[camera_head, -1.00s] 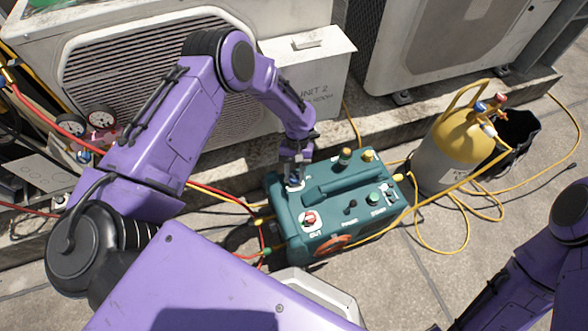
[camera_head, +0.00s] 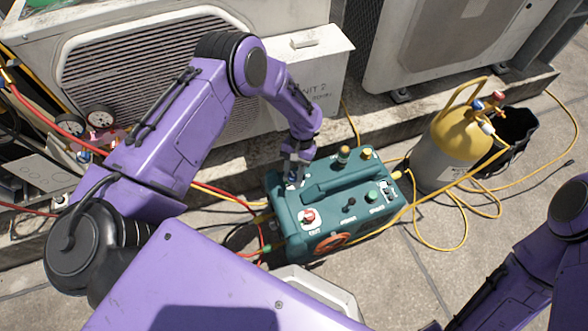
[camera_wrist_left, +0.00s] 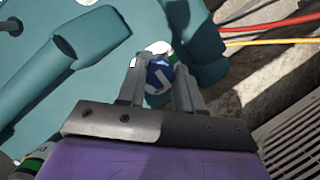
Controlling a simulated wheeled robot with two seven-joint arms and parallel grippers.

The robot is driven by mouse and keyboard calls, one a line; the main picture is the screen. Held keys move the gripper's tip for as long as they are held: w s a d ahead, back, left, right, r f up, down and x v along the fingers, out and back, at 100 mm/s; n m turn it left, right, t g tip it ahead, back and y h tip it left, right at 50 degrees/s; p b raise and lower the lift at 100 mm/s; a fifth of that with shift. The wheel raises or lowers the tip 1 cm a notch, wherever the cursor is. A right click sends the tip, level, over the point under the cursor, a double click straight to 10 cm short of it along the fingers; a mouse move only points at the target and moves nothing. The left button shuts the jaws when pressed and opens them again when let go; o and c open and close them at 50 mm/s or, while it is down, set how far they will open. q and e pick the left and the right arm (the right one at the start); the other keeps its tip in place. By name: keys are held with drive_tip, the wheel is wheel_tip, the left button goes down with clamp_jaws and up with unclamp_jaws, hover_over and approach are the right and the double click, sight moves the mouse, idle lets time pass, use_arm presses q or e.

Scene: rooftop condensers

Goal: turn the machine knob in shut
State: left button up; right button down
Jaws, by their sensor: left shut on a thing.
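The teal machine (camera_head: 335,205) stands on the concrete in the middle of the head view. Its blue knob (camera_wrist_left: 160,75), with a white mark on its top, sits between the two fingers of my left gripper (camera_wrist_left: 160,90) in the wrist view. My left gripper is shut on this knob at the machine's back left corner; in the head view the gripper (camera_head: 294,180) hides most of the knob. A red knob (camera_head: 309,215) is on the machine's front left top. My right gripper is out of view; only part of that arm shows at right.
A yellow and grey cylinder (camera_head: 445,150) stands right of the machine, with a black bag behind it. Condenser units and a concrete kerb (camera_head: 400,112) lie behind. A carry handle (camera_head: 345,182) rises on the machine's top.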

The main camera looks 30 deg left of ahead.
use_arm(q)
drive_tip(key=o, duration=1)
drive_tip(key=shift+o, duration=0.2)
drive_tip(key=p+v, duration=0.2)
drive_tip(key=v, duration=0.8)
drive_tip(key=shift+r, duration=0.3)
drive_tip(key=shift+w, duration=0.1)
